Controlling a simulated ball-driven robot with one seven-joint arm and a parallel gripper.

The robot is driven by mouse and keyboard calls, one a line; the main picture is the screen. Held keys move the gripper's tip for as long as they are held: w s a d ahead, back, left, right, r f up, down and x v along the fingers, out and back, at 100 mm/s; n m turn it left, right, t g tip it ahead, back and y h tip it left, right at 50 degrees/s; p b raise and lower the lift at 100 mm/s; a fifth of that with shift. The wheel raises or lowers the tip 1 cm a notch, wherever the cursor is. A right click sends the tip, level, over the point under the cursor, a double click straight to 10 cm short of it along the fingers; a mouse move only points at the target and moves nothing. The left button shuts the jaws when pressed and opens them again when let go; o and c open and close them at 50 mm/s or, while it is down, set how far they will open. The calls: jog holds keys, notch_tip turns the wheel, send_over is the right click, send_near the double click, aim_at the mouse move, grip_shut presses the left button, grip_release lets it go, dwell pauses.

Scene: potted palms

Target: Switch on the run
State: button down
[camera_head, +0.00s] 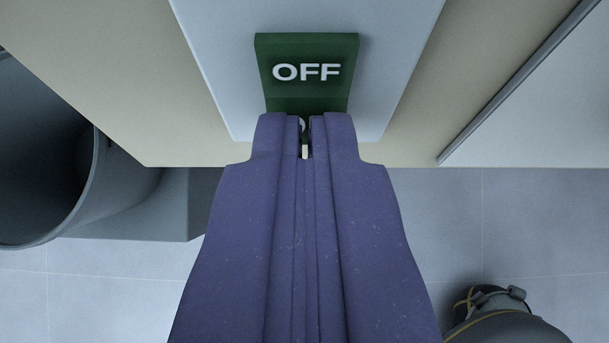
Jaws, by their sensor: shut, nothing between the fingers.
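A green rocker switch (307,96) with white letters reading OFF sits on a pale plate (220,60) at the top middle of the view. My purple gripper (305,120) is shut, with nothing seen between its fingers. Its fingertips overlap the lower edge of the switch in the picture and hide that part. I cannot tell whether they touch it.
A beige panel (100,60) surrounds the plate. A grey round pipe or bin (75,180) is at the left beside a grey block (190,205). A dark rounded object with a yellow cord (500,325) is at the lower right. Tiled floor (540,220) shows below.

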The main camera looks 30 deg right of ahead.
jog(key=shift+f, duration=0.35)
jog(key=shift+d, duration=0.1)
jog(key=shift+r, duration=0.1)
jog(key=shift+w+d+r+p, duration=0.1)
jog(key=shift+w+r+p, duration=0.05)
jog(key=shift+r+p, duration=0.25)
jog(key=shift+w+d+r+p, duration=0.1)
jog(key=shift+r+p, duration=0.15)
jog(key=shift+r, duration=0.15)
jog(key=shift+s, duration=0.1)
